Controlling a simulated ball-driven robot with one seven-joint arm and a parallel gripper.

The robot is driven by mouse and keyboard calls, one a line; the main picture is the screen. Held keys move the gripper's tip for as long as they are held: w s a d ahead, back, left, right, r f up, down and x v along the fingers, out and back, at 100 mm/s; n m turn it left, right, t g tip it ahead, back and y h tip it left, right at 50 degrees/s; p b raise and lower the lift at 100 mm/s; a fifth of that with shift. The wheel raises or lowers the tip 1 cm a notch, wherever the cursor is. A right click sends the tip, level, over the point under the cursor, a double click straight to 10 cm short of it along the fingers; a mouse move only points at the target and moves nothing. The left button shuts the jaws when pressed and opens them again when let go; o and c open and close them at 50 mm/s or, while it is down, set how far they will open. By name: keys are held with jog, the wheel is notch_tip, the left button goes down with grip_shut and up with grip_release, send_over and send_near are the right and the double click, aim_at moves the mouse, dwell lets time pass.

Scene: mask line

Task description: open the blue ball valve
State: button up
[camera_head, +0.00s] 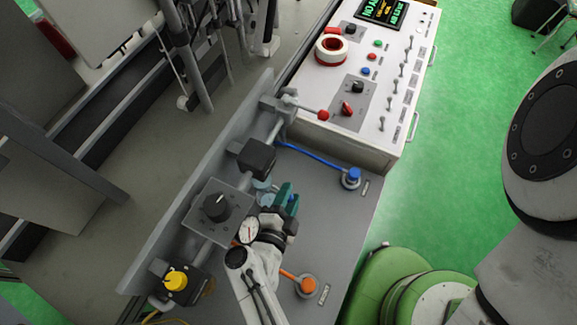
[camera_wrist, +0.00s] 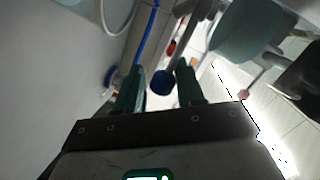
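A dark blue round knob (camera_wrist: 161,83), on the end of a pale lever, shows between my fingers in the wrist view. I take it as the blue ball valve's handle; my gripper seems to hide it in the head view. My gripper (camera_wrist: 159,88) has teal fingers set apart on either side of the knob. A gap shows on the left; on the right, I cannot tell whether the finger touches. In the head view my gripper (camera_head: 287,199) is over the grey panel, right of the pipe line.
A blue-capped fitting (camera_head: 352,175) with a blue hose stands right of my gripper, and an orange-capped fitting (camera_head: 307,286) below. A red-knobbed lever (camera_head: 323,115), a pressure gauge (camera_head: 247,230) and a bluish bowl (camera_wrist: 247,30) are close by. A white control box (camera_head: 355,75) stands behind.

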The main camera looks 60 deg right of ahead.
jog(key=shift+o, duration=1.3)
jog(key=shift+w, duration=0.1)
jog(key=shift+a, duration=0.1)
jog(key=b+v, duration=0.2)
jog(key=v, duration=0.5)
jog(key=shift+a, duration=0.25)
